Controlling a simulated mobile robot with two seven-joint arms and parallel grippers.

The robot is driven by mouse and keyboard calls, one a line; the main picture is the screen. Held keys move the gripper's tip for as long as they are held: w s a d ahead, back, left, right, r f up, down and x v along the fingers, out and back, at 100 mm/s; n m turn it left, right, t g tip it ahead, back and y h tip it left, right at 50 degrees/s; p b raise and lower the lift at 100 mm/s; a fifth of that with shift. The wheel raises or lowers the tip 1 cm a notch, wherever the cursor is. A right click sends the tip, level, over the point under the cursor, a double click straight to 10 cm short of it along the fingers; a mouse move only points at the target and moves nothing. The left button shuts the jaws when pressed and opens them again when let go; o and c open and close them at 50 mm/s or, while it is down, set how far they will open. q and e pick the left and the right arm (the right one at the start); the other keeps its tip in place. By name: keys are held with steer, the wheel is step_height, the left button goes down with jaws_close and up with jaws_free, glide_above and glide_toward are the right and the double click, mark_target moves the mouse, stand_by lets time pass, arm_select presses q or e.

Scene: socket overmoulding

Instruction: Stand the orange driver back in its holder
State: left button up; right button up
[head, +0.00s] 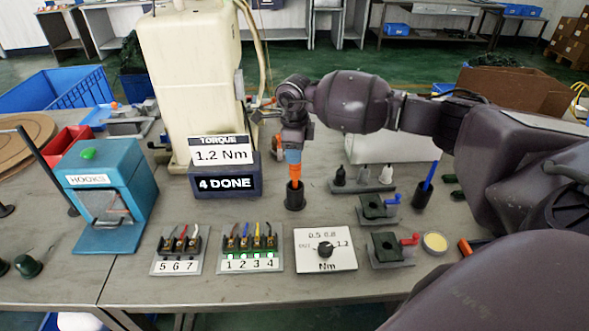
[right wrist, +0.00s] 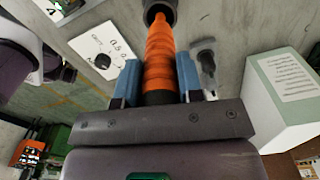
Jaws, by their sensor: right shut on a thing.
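The orange driver (head: 295,174) is upright in the jaws of my right gripper (head: 292,156), whose light-blue fingers clasp its upper part. Its lower end meets the mouth of a round dark holder (head: 294,200) on the table and appears to be inside it; how deep is hidden. In the right wrist view the ribbed orange driver (right wrist: 160,55) lies between the two blue fingers of the gripper (right wrist: 159,82), and its far end goes into the dark round holder (right wrist: 161,9). My left gripper is not in view.
A torque sign (head: 222,155) on a dark box stands left of the holder. In front are numbered terminal racks (head: 250,264) and a dial plate (head: 325,262). To the right are dark bottles, green fixtures (head: 386,248) and a dark cup with a blue driver (head: 425,190).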

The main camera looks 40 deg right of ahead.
mark_target(295, 169)
step_height(295, 169, down, 6)
steer(key=shift+b, duration=0.3)
steer(key=o, duration=1.1)
steer(key=shift+f, duration=0.1)
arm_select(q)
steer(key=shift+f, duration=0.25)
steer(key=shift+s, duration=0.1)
